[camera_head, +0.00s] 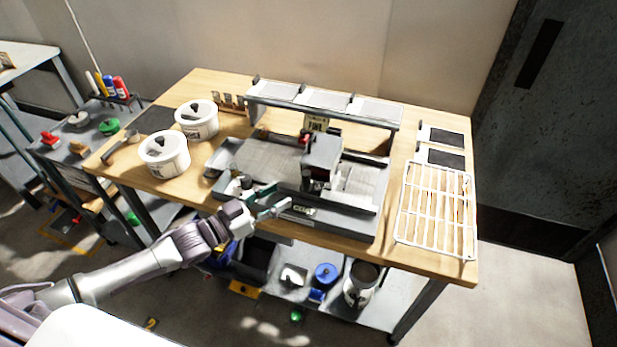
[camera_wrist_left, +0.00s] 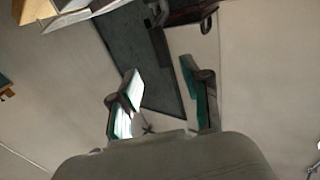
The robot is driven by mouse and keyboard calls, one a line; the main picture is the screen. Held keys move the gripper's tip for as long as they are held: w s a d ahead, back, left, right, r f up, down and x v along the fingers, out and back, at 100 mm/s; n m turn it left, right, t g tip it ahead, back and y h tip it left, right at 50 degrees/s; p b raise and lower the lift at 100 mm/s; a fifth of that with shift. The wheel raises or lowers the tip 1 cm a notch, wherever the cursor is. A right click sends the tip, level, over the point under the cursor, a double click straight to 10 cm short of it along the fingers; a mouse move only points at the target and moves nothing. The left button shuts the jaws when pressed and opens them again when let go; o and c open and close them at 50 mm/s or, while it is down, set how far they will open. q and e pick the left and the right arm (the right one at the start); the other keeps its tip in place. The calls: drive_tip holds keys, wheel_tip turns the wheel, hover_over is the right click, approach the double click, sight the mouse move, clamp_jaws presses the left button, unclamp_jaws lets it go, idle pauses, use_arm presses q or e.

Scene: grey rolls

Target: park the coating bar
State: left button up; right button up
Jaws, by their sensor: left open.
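A flat coating machine (camera_head: 262,160) with a pale bed sits in the middle of the wooden table in the head view. A grey and black block-shaped carriage (camera_head: 322,158) stands on its bed. A long dark bar (camera_head: 345,201) runs along the front of the bed; I cannot tell whether this is the coating bar. My left gripper (camera_head: 282,196) is open near the machine's front edge, in front of the carriage. In the left wrist view my left gripper (camera_wrist_left: 163,80) shows two spread green-padded fingers with nothing between them. My right gripper is not in view.
A raised shelf (camera_head: 325,103) with pale panels spans the machine's back. Two white lidded pots (camera_head: 165,158) (camera_head: 197,122) stand left. A white wire rack (camera_head: 436,210) lies right, with dark pads (camera_head: 446,137) behind it. A lower shelf holds tins (camera_head: 361,285).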

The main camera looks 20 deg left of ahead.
sight(303, 182)
use_arm(q)
drive_tip(key=p+x, duration=0.1)
drive_tip(key=x, duration=0.8)
drive_tip(key=shift+w, duration=0.2)
clamp_jaws()
drive_tip(key=shift+d, duration=0.1)
